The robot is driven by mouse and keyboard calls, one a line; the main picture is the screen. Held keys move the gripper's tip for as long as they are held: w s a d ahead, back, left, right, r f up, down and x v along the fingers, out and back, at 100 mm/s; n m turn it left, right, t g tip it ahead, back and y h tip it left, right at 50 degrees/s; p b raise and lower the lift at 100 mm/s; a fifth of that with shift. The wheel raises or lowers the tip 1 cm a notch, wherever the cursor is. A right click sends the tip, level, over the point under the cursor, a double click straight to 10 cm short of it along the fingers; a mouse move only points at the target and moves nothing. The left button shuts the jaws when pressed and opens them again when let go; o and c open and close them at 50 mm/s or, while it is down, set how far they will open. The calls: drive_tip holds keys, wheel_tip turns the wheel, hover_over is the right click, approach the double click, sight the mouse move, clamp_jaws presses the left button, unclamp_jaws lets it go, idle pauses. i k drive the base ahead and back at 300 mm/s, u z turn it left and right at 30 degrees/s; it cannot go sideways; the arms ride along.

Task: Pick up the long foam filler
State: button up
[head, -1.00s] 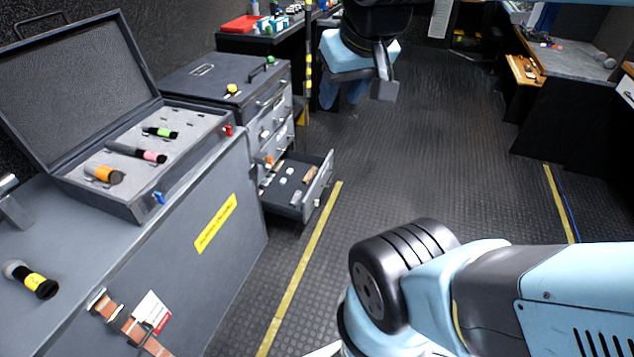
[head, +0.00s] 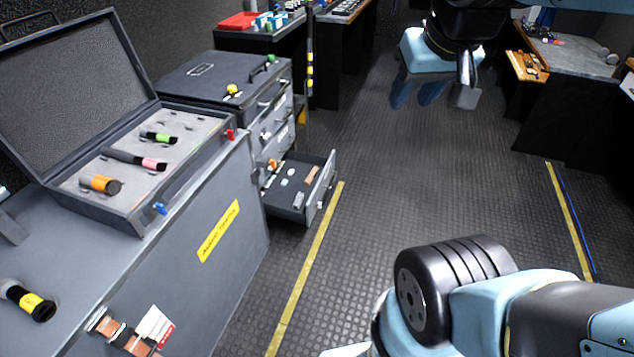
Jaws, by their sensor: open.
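I cannot single out the long foam filler for sure. The open case (head: 187,189) at left has a pale grey foam bed with several slots, and microphones with green, pink and orange bands lie in it. A pulled-out drawer (head: 325,188) holds several small pieces, among them a grey block (head: 298,201) and a brown one (head: 311,175); none is clearly the filler. My gripper (head: 416,98) hangs at the top centre, open and empty, above the floor and well to the right of the case and drawer.
A yellow-banded microphone (head: 27,300) lies on the trunk top at lower left. A drawer cabinet (head: 205,78) stands behind the trunk. A red tray (head: 238,21) sits on the back bench. The floor aisle is clear between yellow lines.

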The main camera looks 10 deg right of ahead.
sight(308, 180)
drive_tip(key=z, duration=0.1)
drive_tip(key=i, duration=1)
drive_tip(key=u, duration=0.1)
